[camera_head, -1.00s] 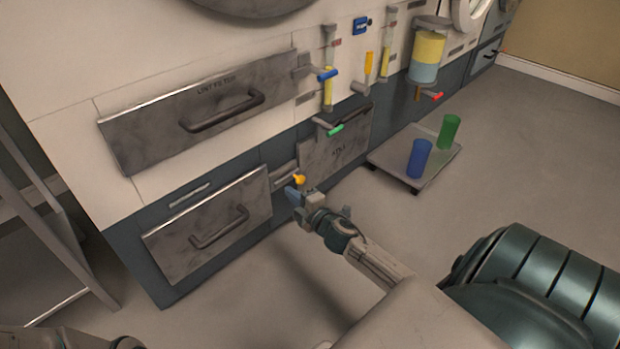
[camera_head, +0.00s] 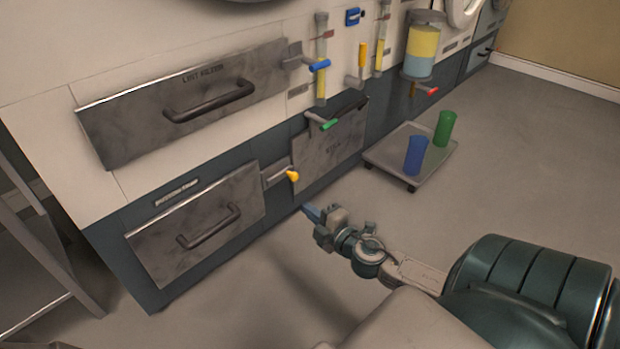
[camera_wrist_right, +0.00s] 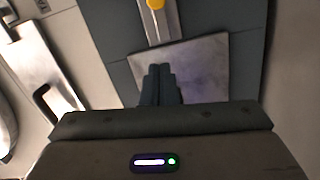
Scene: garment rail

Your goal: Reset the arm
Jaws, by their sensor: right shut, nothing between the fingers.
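My right gripper (camera_head: 309,211) is shut and empty. In the head view it is low in front of the machine, apart from the yellow-tipped lever (camera_head: 292,176) and below it. In the right wrist view the two fingers (camera_wrist_right: 160,80) are together, with a metal panel (camera_wrist_right: 200,68) behind them and the yellow lever tip (camera_wrist_right: 155,4) at the top edge. My left gripper does not show in the head view.
The machine has a lint filter drawer (camera_head: 140,122), a lower drawer (camera_head: 165,258), and blue (camera_head: 320,66), green (camera_head: 328,125) and red (camera_head: 431,91) levers. A low cart (camera_head: 440,165) holds a blue cup (camera_head: 416,156) and a green cup (camera_head: 445,128). Floor on the right is clear.

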